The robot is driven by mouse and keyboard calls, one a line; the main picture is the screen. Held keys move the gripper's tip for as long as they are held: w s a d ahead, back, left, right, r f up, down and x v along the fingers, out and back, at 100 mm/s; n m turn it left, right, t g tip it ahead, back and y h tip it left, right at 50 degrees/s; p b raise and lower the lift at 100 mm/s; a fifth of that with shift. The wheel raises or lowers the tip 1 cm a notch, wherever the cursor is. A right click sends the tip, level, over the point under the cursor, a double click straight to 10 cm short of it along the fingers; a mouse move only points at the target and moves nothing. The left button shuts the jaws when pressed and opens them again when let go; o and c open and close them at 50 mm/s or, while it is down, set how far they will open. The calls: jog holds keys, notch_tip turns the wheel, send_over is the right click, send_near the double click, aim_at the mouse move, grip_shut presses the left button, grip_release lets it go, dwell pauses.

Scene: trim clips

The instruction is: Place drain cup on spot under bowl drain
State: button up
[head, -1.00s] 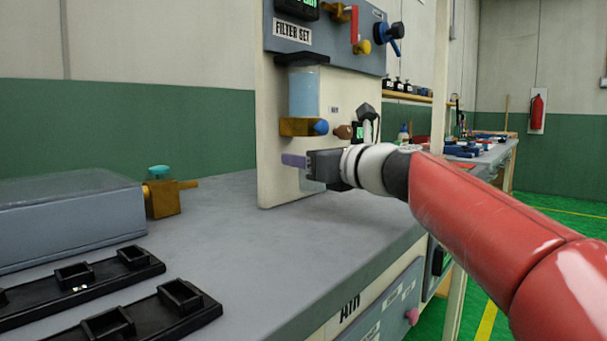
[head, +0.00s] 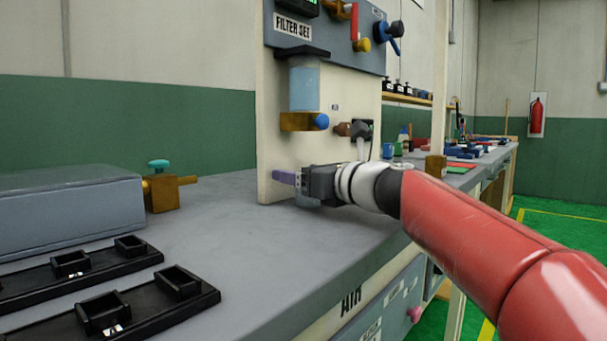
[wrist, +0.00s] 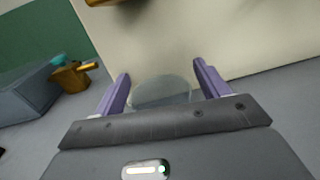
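The drain cup is a clear, bluish cup (wrist: 162,92) between the two purple fingers of my gripper in the wrist view. Finger contact is not sharply visible, and I cannot tell whether the cup touches the bench. The clear filter bowl (head: 304,88) hangs above, with a brass block and blue knob (head: 321,121) at its bottom. The spot under it is hidden by my gripper.
The cream panel (head: 275,150) stands close behind the gripper. A brass valve with a teal knob (head: 162,187) and a grey box (head: 70,215) are to the left. Black trays (head: 140,310) lie at front left. The bench middle (head: 225,235) is clear.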

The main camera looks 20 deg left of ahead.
jog(key=shift+r, duration=0.15)
jog(key=shift+d, duration=0.2)
jog(key=v, duration=1.1)
jog(key=shift+s+d, duration=0.25)
